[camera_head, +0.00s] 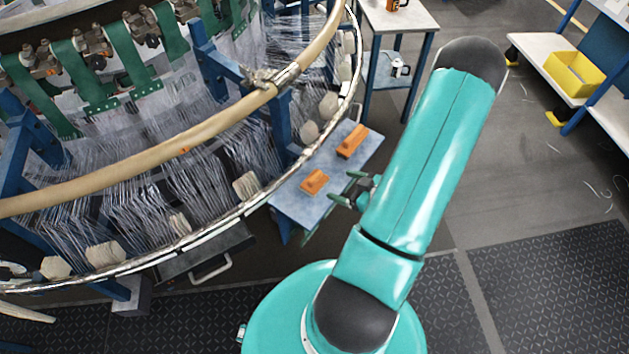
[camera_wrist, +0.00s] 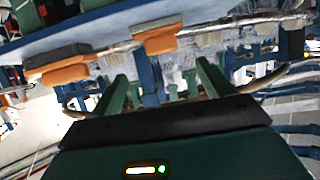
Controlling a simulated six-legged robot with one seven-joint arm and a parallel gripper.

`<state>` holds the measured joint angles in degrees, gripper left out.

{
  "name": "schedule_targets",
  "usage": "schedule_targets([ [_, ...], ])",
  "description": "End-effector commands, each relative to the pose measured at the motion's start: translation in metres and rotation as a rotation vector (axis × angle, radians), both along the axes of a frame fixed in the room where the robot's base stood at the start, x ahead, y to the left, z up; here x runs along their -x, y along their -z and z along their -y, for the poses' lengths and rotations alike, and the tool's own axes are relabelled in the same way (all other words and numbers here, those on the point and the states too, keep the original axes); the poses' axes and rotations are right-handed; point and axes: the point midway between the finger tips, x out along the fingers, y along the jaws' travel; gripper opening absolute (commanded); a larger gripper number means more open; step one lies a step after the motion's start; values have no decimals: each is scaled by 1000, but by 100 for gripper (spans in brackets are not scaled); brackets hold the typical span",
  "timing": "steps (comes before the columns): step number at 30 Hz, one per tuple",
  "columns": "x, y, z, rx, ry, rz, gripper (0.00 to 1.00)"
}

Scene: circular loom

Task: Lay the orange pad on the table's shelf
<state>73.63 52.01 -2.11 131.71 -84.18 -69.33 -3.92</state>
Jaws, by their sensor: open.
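Two orange pad-like blocks lie on a blue-grey tabletop (camera_head: 292,204) beside the loom. The nearer one (camera_head: 315,181) is short, and the farther one (camera_head: 352,141) is longer. I cannot tell which is the task's pad. Both rest apart from each other. My gripper (camera_head: 349,188) is open and empty at the right edge of this table, right of the nearer block. In the tilted wrist view, two orange blocks, one at left (camera_wrist: 65,73) and one nearer the middle (camera_wrist: 158,43), show beyond my open fingers (camera_wrist: 162,82). No shelf under this table shows clearly.
The circular loom's rim (camera_head: 235,213) curves close along the table's left side. A back table (camera_head: 412,18) has a lower shelf (camera_head: 378,82) with a mug (camera_head: 400,67). A yellow bin (camera_head: 573,73) stands on a bench at right. Floor at right is clear.

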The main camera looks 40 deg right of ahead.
Motion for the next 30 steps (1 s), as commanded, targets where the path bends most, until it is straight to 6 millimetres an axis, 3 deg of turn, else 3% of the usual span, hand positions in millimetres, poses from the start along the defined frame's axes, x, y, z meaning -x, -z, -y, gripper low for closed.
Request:
schedule_targets([
  [12,-63,27,-13,-3,-2,5,80],
  [20,-81,35,-16,-3,0,3,80],
  [30,-121,53,-25,-3,0,3,80],
])
